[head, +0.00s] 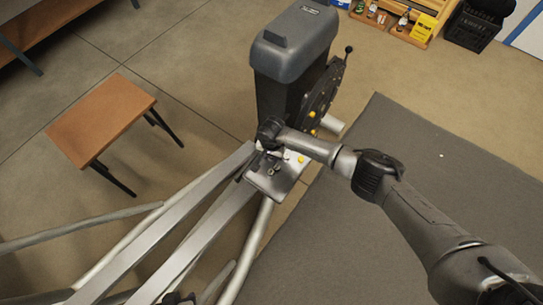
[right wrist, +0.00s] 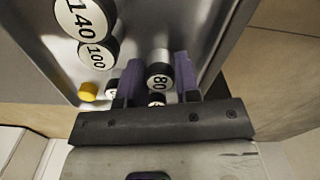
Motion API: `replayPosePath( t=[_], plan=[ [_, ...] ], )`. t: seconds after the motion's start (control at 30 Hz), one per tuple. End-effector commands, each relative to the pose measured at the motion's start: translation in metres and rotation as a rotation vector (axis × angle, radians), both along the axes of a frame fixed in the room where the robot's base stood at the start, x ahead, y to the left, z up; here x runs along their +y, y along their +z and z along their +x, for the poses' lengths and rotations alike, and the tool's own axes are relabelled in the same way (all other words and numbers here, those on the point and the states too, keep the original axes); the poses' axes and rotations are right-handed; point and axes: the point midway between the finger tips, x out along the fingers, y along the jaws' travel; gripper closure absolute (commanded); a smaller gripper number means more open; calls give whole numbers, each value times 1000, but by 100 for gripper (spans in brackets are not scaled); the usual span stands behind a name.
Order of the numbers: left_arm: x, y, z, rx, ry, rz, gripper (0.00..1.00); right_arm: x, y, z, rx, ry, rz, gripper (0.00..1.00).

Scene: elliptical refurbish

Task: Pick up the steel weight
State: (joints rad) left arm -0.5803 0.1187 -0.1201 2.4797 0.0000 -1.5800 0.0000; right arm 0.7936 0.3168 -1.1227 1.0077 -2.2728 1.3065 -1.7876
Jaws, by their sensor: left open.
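Several round weights stand on a grey metal tray (right wrist: 207,22) in the right wrist view. Which one is the steel weight I cannot tell. The purple fingers of my right gripper (right wrist: 158,82) stand on either side of the 80 weight; whether they press on it is unclear. In the head view my right gripper (head: 266,150) is over the tray (head: 268,185). My left gripper (head: 178,298) is barely visible at the bottom edge, open, away from the weights.
The elliptical machine's dark housing (head: 292,50) rises behind the tray. Its silver rails (head: 165,235) run to the lower left. A brown stool (head: 102,118) stands at the left. A grey mat (head: 410,150) covers the right floor, with a black crate (head: 474,26) beyond.

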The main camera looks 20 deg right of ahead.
Motion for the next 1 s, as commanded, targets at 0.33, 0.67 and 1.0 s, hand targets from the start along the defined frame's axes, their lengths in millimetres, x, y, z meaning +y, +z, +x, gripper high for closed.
replayPosePath(
  t=[0.33, 0.67, 1.0],
  plan=[
    [-2, 0, 0, 0, 4, -6, 57, 0, 0, 0, 0, 0, 0, 100],
    [1, 3, 0, 0, -1, 2, 57, 0, 6, 0, -1, 1, 0, 100],
    [2, 30, 0, 0, -5, 8, 57, -7, 50, -6, 1, 1, -2, 100]
  ],
)
